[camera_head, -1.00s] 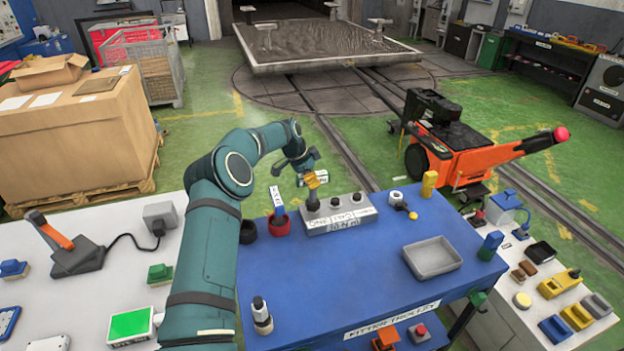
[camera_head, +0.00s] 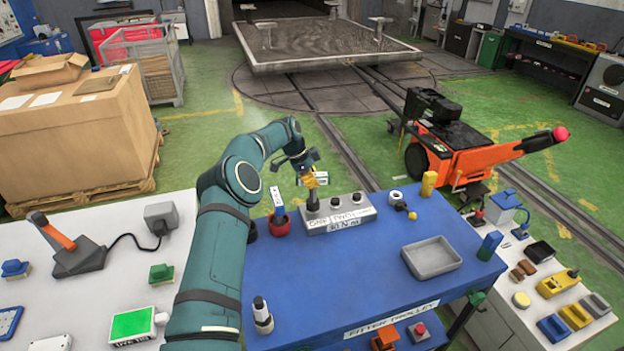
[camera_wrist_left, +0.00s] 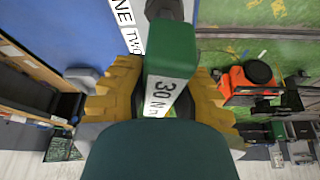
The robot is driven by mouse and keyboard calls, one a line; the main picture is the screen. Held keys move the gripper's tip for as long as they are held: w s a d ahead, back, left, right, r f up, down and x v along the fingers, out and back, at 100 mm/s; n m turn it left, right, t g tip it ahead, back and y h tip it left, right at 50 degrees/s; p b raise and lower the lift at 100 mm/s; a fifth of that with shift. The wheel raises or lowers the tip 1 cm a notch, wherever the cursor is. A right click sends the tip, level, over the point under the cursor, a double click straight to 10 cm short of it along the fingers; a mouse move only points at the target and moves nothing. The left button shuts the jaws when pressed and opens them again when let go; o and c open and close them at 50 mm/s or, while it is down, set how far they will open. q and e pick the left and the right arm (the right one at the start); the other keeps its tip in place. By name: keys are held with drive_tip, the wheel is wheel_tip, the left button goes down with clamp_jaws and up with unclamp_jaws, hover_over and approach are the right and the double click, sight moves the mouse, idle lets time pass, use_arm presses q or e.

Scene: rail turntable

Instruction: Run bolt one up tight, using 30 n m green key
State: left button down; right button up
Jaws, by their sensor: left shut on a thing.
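My left gripper (camera_head: 308,180) is over the left end of the grey bolt block (camera_head: 347,220) on the blue trolley. Its yellow fingers are shut on the green key (camera_wrist_left: 170,48), whose white label reads 30 N m in the left wrist view. A dark upright shaft (camera_head: 312,196) stands below the fingers at the block's left position, which I take for bolt one. The exact contact at the bolt is too small to tell. Two dark bolt heads (camera_head: 335,202) show farther right on the block. My right gripper is not in view.
A red cup (camera_head: 281,227) holding a blue, labelled key stands close left of the block. A grey tray (camera_head: 432,258), a white ring-shaped part (camera_head: 396,197) and a yellow block (camera_head: 429,183) stand to the right. The trolley's front middle is mostly clear.

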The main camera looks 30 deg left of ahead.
use_arm(q)
drive_tip(key=shift+m, duration=0.3)
drive_tip(key=shift+m+g+p, duration=0.3)
drive_tip(key=shift+m, duration=0.2)
drive_tip(key=shift+m+h, duration=0.3)
drive_tip(key=shift+m, duration=0.4)
drive_tip(key=shift+n, duration=0.3)
drive_tip(key=shift+n+b, duration=0.3)
drive_tip(key=shift+b, duration=0.1)
drive_tip(key=shift+r, duration=0.1)
idle(0.4)
drive_tip(key=shift+r+p, duration=1.55)
drive_tip(key=shift+r, duration=0.9)
